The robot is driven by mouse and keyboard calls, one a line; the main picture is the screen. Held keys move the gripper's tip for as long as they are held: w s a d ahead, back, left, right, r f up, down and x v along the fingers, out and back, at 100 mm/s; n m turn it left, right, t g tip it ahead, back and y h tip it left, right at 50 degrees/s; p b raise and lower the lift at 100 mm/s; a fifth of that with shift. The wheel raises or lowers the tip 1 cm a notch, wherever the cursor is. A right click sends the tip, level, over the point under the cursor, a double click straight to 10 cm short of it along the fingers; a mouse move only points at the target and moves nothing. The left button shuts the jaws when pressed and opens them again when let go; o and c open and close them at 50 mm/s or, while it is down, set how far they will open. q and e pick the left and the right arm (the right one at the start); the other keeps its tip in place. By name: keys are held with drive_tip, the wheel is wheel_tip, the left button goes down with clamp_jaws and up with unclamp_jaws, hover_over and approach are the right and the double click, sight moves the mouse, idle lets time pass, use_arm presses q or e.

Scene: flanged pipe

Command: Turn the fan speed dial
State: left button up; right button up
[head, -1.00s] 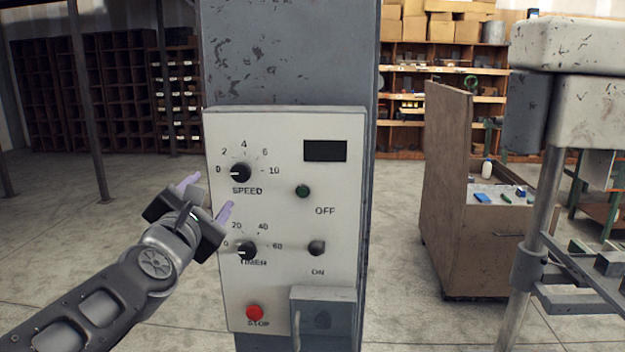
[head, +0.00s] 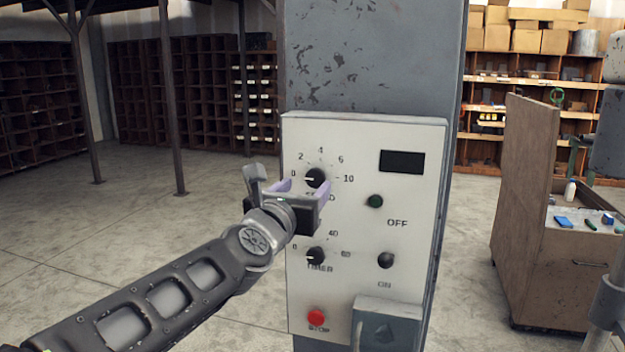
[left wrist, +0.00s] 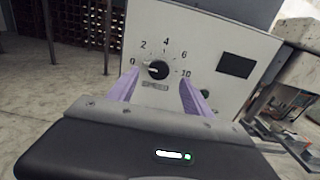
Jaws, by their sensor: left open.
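The speed dial (head: 316,178) is a black round knob with a white pointer mark, high on the white control panel (head: 420,290). Its pointer is toward the 0 at the left. In the left wrist view, the speed dial (left wrist: 157,70) shows between and beyond the two purple fingertips. My left gripper (head: 303,187) is open and empty in front of the dial and slightly below it, with a finger on each side. Whether it touches the knob, I cannot tell. It hides most of the SPEED label. My right gripper is not in view.
Below the speed dial is the timer dial (head: 315,256). The panel also has a dark display (head: 402,162), a green button (head: 375,201), an on/off switch (head: 385,260), a red stop button (head: 316,317) and a grey box (head: 388,325). A wooden cabinet (head: 545,200) stands at the right.

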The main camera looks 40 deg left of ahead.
sight(315, 177)
use_arm(q)
drive_tip(key=x, duration=0.5)
drive_tip(key=shift+w+a+p, duration=0.2)
drive_tip(key=shift+w+p, duration=0.05)
drive_tip(key=shift+p, duration=0.15)
clamp_jaws()
